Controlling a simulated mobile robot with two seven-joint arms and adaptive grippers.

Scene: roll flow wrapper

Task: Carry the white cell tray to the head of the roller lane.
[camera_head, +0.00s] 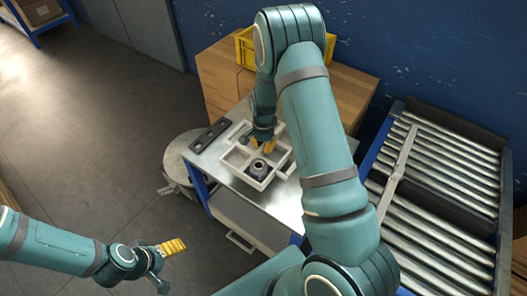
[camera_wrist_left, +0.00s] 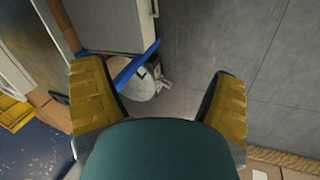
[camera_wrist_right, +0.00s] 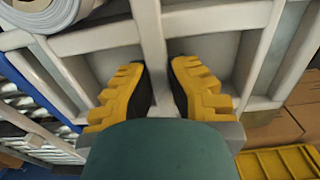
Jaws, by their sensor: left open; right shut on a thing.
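My right gripper (camera_head: 264,143) reaches down into the tray from above. My left gripper (camera_head: 168,262) is open and empty over the floor at lower left. The roller lane (camera_head: 440,185) stands to the right, partly hidden by my right arm.
A dark slotted block (camera_head: 210,135) lies on the table top (camera_head: 285,203) left of the tray. Wooden cabinets with a yellow crate (camera_head: 244,47) stand behind. A grey bar (camera_head: 398,168) crosses the rollers. A round stool-like object (camera_head: 181,158) stands left of the table. The left floor is clear.

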